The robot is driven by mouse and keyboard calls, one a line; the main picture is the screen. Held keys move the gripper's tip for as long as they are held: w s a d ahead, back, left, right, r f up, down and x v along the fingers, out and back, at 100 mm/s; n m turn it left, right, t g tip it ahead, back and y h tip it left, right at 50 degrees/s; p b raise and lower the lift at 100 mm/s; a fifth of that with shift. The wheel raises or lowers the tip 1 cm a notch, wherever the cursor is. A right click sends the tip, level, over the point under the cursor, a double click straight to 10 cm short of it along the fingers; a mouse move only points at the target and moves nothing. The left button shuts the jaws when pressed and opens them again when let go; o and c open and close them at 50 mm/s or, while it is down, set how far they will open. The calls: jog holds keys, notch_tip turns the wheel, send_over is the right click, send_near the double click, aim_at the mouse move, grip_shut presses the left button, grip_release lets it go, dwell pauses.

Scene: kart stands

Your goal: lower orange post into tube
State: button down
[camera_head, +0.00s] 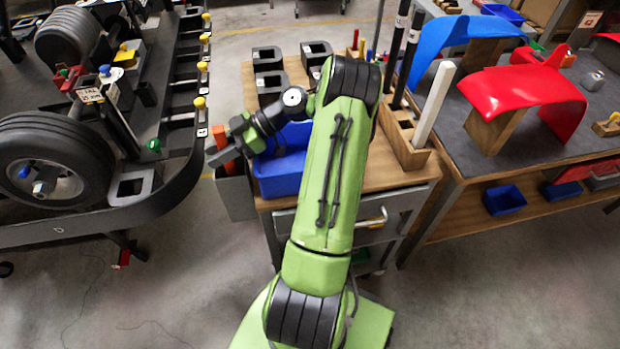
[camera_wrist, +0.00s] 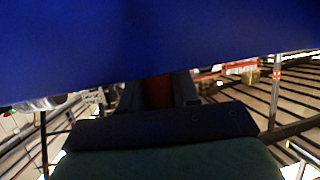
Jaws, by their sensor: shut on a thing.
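The orange post (camera_head: 219,133) stands roughly upright at the left side of the wooden-topped cart. My gripper (camera_head: 222,155) is shut on it partway down, with orange showing above and below the dark fingers. In the wrist view the post (camera_wrist: 157,92) is a dim red patch between the fingers. A grey open-topped holder (camera_head: 236,198), which may be the tube, is on the cart's left side, directly below the post. I cannot tell whether the post's lower end is inside it.
A blue bin (camera_head: 280,176) sits close beside my gripper, and a large blue surface (camera_wrist: 150,45) fills the top of the wrist view. The kart's wheel (camera_head: 50,165) and black side rail (camera_head: 185,170) are to the left. Grey blocks (camera_head: 268,58) stand on the cart behind.

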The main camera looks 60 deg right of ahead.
jog(key=shift+f+b, duration=0.9)
jog(key=shift+f, duration=0.15)
dwell(0.4)
jog(key=c, duration=0.7)
grip_release()
jog(key=shift+c, duration=0.2)
jog(key=p+v, duration=0.7)
jog(key=v, duration=0.9)
jog(key=shift+a+f, duration=0.1)
